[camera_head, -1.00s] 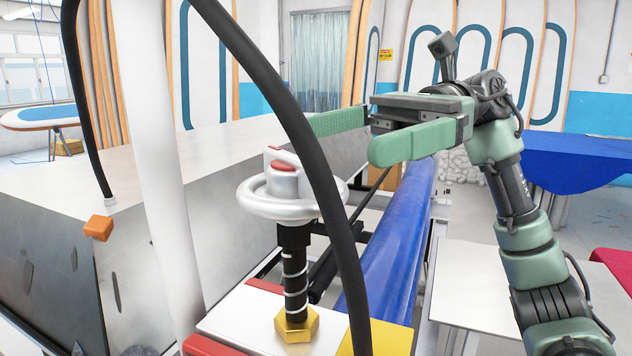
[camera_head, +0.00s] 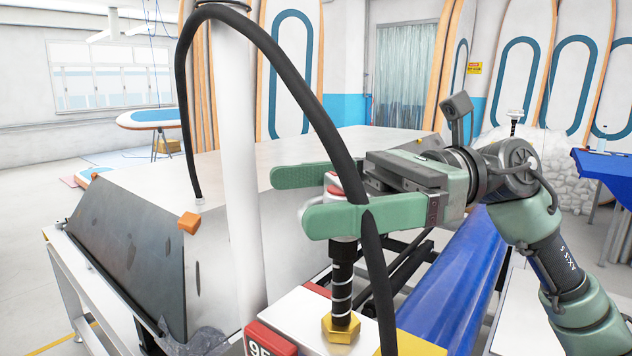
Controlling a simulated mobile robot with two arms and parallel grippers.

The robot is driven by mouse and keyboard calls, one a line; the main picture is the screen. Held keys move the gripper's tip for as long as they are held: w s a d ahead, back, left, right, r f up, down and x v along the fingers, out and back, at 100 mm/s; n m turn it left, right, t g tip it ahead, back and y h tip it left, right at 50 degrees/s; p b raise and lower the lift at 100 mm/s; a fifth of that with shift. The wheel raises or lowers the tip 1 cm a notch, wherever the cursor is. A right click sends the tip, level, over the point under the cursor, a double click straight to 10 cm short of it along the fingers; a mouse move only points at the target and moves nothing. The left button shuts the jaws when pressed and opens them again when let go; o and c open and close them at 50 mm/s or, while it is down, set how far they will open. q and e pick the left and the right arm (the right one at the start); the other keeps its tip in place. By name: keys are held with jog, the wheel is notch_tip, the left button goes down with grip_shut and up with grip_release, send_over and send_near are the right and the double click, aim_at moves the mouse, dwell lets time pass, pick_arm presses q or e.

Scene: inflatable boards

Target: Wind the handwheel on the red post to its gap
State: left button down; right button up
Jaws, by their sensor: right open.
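The silver handwheel (camera_head: 334,188) with a red cap sits on a black threaded stem (camera_head: 341,285) above a brass hex nut (camera_head: 341,328). My right gripper (camera_head: 288,196) is open at wheel height, with one finger behind the cap and the other in front. The front finger hides most of the rim, so I cannot tell whether the fingers touch the wheel. No gap mark shows. I see no plainly red post; red blocks (camera_head: 268,340) lie at the stem's base. My left gripper is out of view.
A white column (camera_head: 240,180) stands left of the wheel. A large grey metal box (camera_head: 130,235) fills the left. A blue roll (camera_head: 465,265) lies to the right.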

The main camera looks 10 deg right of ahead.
jog(key=c, duration=1.2)
jog(key=shift+c, duration=0.8)
jog(key=shift+s+n+g, duration=0.1)
jog(key=shift+n+g, duration=0.5)
jog(key=shift+g, duration=0.3)
jog(key=n+g, duration=0.1)
jog(key=g+h, duration=0.1)
jog(key=shift+s+n+g, duration=0.2)
jog(key=shift+n+g, duration=0.2)
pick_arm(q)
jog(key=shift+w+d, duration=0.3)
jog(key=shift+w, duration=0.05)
pick_arm(e)
jog(key=shift+d, duration=0.1)
jog(key=shift+f, duration=0.1)
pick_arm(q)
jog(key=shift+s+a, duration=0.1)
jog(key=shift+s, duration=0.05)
pick_arm(e)
jog(key=o, duration=1.4)
jog(key=shift+c, duration=0.2)
